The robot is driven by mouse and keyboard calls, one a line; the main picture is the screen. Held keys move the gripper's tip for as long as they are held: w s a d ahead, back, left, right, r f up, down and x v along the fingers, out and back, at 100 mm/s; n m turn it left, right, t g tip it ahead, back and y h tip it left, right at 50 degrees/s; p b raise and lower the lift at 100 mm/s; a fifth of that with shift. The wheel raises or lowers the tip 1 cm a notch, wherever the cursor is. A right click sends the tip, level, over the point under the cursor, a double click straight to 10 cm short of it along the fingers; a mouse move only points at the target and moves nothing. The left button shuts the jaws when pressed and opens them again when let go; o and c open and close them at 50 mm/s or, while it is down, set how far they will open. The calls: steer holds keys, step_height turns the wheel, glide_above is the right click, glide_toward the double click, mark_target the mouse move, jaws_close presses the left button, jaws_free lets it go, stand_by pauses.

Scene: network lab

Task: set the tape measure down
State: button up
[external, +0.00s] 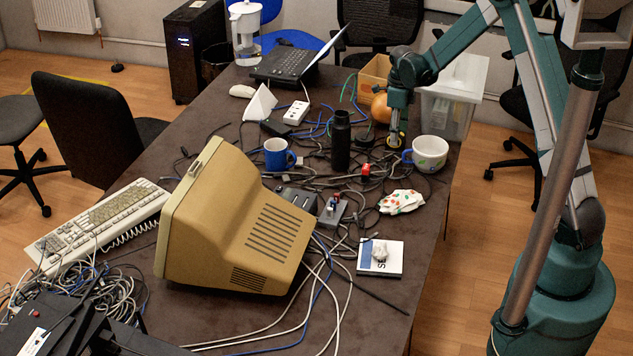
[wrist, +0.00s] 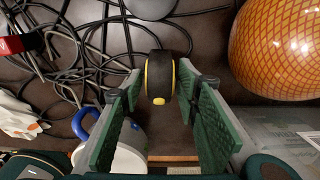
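The tape measure (wrist: 160,78) is a small black roundish body with a yellow edge. In the wrist view it lies between the fingertips of my gripper (wrist: 162,82) and fills the gap between the green finger pads. In the external view my gripper (external: 394,136) points down at the table (external: 330,310), with a bit of the yellow tape measure (external: 399,142) at its tips. The fingers hide much of it there. The tape measure is at or just above the tabletop; I cannot tell whether it touches.
A white mug with a blue handle (external: 430,154) stands close on the right. An orange patterned ball (wrist: 284,48) and a clear bin (external: 447,108) are close by. A patterned cloth (external: 401,202) lies nearer the camera.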

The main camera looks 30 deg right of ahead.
steer(key=shift+r, duration=0.1)
stand_by(0.3)
step_height(320, 180, up, 12)
steer(key=p, duration=0.1)
steer(key=shift+p, duration=0.4)
stand_by(0.6)
steer(key=shift+s+r, duration=0.1)
steer(key=shift+r, duration=0.05)
steer(key=s+r+n+t, duration=0.3)
steer(key=s+r+n, duration=1)
steer(key=s+r, duration=0.65)
steer(key=s+a+r+n+t, duration=0.1)
steer(key=s+n+t, duration=0.3)
steer(key=s+n, duration=1)
steer(key=s, duration=0.8)
steer(key=shift+s, duration=0.2)
